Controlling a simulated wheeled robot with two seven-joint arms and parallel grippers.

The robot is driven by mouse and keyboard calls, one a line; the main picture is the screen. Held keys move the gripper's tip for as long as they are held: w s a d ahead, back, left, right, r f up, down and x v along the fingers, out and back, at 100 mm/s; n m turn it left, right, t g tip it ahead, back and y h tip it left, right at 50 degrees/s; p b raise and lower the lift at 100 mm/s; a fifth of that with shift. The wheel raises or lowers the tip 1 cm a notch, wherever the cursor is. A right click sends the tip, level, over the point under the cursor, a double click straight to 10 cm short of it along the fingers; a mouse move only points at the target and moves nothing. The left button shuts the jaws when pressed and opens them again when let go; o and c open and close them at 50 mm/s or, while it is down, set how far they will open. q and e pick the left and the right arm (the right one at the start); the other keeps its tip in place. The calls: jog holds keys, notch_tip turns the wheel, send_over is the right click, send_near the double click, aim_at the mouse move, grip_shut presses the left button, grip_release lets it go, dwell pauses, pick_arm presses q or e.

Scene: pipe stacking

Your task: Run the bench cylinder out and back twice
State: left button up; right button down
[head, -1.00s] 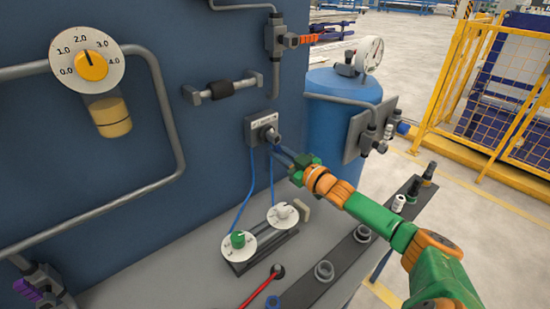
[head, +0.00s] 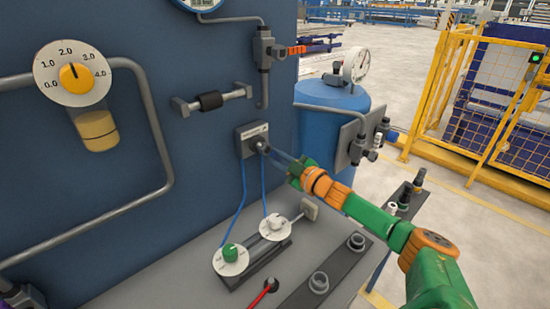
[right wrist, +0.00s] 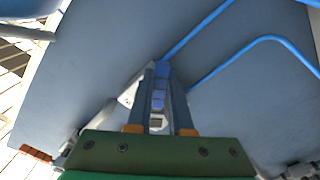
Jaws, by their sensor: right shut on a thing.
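The bench cylinder (head: 257,261) lies on the grey bench top, with a green-knobbed dial (head: 230,255) and a white-knobbed dial (head: 272,226) over it. A grey valve box (head: 250,138) is on the blue panel, with blue tubes running down to the dials. My right gripper (head: 269,152) is at the valve's lever (head: 261,144), shut on it. In the right wrist view the fingers (right wrist: 161,82) close around a bluish stepped part. My left gripper is out of view.
A round 0–4 dial (head: 76,73) and grey pipes are on the blue panel at left. A blue tank (head: 331,115) stands behind my right arm. A red-handled lever (head: 262,293) and black fittings are along the bench front. A yellow fence (head: 500,95) stands at right.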

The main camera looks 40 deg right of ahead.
jog(key=shift+r, duration=0.15)
jog(key=c, duration=0.8)
grip_release()
jog(key=shift+w, duration=0.1)
jog(key=shift+f, duration=0.2)
jog(key=shift+s+d, duration=0.1)
jog(key=shift+s, duration=0.25)
jog(key=shift+s+d+r, duration=0.1)
jog(key=shift+s+d, duration=0.05)
jog(key=shift+s, duration=1.5)
jog(key=shift+s+d, duration=0.1)
jog(key=shift+s, duration=1.5)
